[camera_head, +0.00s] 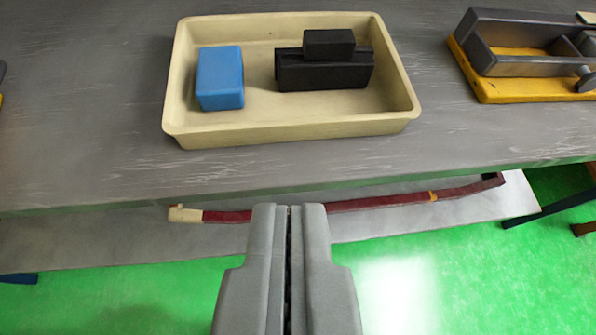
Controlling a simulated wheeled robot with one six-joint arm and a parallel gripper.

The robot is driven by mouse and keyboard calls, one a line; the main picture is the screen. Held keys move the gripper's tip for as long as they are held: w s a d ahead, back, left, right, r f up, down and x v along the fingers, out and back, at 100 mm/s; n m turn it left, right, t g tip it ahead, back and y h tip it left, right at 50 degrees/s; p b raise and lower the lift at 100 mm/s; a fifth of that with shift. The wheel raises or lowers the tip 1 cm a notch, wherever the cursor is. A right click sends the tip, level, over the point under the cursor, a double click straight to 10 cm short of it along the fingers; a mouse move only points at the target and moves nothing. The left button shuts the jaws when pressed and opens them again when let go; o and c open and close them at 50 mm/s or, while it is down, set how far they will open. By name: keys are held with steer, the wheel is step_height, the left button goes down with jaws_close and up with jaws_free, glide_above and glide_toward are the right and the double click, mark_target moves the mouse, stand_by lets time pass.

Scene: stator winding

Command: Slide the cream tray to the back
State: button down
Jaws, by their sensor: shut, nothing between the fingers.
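The cream tray (290,133) rests on the grey table near its front edge, in the upper middle of the view. It holds a blue block (220,78) at its left and a black block (325,72) with a smaller black piece on top at its right. My gripper (289,208) is at the bottom middle, its two grey fingers closed together with nothing between them. Its tips show below the tray and the table's front edge in the picture, apart from the tray.
A dark metal vise-like tool on a yellow base (520,88) stands on the table (80,120) to the right. Another item is cut off at the left edge. A dark red bar (360,204) lies on a lower shelf (100,240). The floor is green.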

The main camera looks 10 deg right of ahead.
steer(key=shift+w+d+f+g, duration=0.7)
steer(key=shift+w+f+g, duration=3.3)
steer(key=shift+w+g, duration=2.05)
steer(key=shift+n+t, duration=0.35)
steer(key=shift+n, duration=0.05)
steer(key=f, duration=1)
steer(key=shift+w, duration=0.3)
steer(key=shift+w+a, duration=0.15)
steer(key=shift+w, duration=0.85)
steer(key=shift+w+a, duration=0.1)
steer(key=shift+w, duration=0.9)
steer(key=w+a, duration=0.1)
steer(key=w, duration=0.7)
steer(key=w+a, duration=0.1)
steer(key=w, duration=0.8)
steer(key=w+a, duration=0.1)
steer(key=w, duration=0.8)
steer(key=shift+w+a, duration=0.1)
steer(key=shift+a, duration=0.1)
